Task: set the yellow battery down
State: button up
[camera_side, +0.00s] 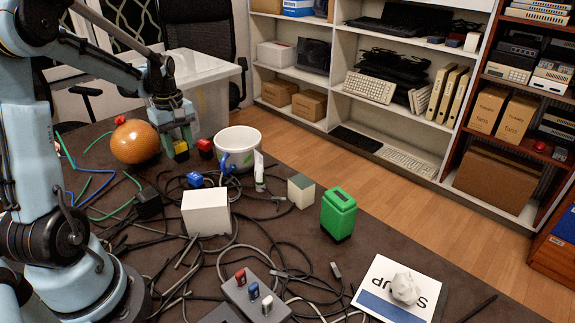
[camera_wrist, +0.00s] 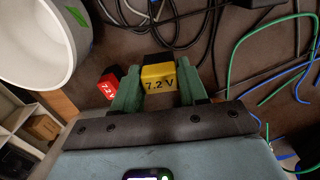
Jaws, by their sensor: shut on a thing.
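The yellow battery (camera_wrist: 159,80), marked "7.2 V" with a black end, sits between the fingers of my gripper (camera_wrist: 158,92) in the wrist view. My gripper is shut on it. In the side view my gripper (camera_side: 180,144) is at the back of the table, between an orange ball and a red battery, and the yellow battery (camera_side: 181,151) shows at its fingertips. I cannot tell whether the battery touches the table. The red battery (camera_side: 206,147), also marked "7.2 V", lies just beside my gripper; it shows in the wrist view (camera_wrist: 109,87) left of the fingers.
An orange ball (camera_side: 134,142) lies left of my gripper. Tangled cables, a white cube (camera_side: 206,212) and a green battery (camera_side: 338,214) take up the table. A clear bin (camera_side: 208,85) stands behind.

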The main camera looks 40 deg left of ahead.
aim_at(180, 158)
jog(key=shift+s+a+f, duration=0.1)
jog(key=shift+a+f, duration=0.35)
jog(key=shift+a, duration=0.05)
jog(key=shift+f, duration=1.9)
jog(key=shift+f, duration=0.15)
jog(key=o, duration=1.1)
